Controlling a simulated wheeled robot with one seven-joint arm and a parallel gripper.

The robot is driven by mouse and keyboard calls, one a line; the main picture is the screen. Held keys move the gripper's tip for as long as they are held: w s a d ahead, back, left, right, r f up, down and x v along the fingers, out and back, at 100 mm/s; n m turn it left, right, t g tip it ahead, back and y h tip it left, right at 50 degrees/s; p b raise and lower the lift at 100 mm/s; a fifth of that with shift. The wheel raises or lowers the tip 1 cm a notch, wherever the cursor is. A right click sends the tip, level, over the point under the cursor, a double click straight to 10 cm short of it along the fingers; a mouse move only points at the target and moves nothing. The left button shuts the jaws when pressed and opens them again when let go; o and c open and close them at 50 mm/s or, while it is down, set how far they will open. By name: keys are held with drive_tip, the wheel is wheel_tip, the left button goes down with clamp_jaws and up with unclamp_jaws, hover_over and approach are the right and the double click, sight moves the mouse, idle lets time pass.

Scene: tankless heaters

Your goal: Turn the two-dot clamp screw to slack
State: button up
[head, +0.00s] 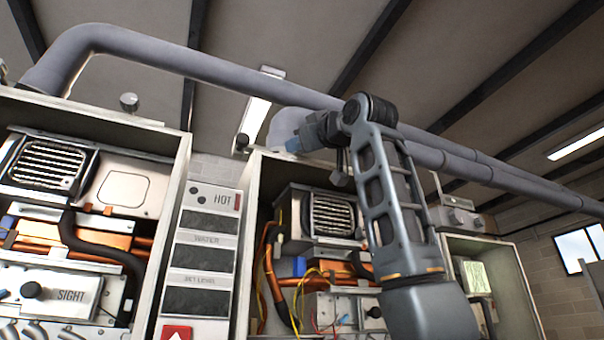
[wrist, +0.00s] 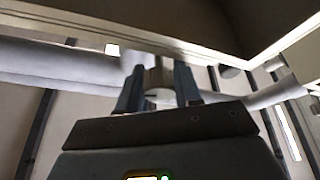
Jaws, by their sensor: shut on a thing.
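My gripper (wrist: 157,92) shows in the wrist view with its two blue-grey fingers upright, one on each side of a pale, round-ended piece (wrist: 158,97). The fingers are shut on this piece, which looks like a screw head or knob. No dots can be made out on it, so I cannot tell which clamp screw it is. In the head view my arm reaches up in front of the middle heater (head: 254,190), and its blue-grey end is near the top of that cabinet, below the large pipe. The fingertips are not clear there.
A thick grey pipe (head: 200,62) runs across above the heaters.

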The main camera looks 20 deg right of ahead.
drive_tip(key=shift+s+r, duration=0.1)
drive_tip(key=shift+r, duration=0.1)
drive_tip(key=o, duration=0.9)
drive_tip(key=shift+o, duration=0.6)
drive_tip(key=shift+f, duration=0.1)
drive_tip(key=shift+f, duration=0.1)
drive_tip(key=shift+m, duration=0.4)
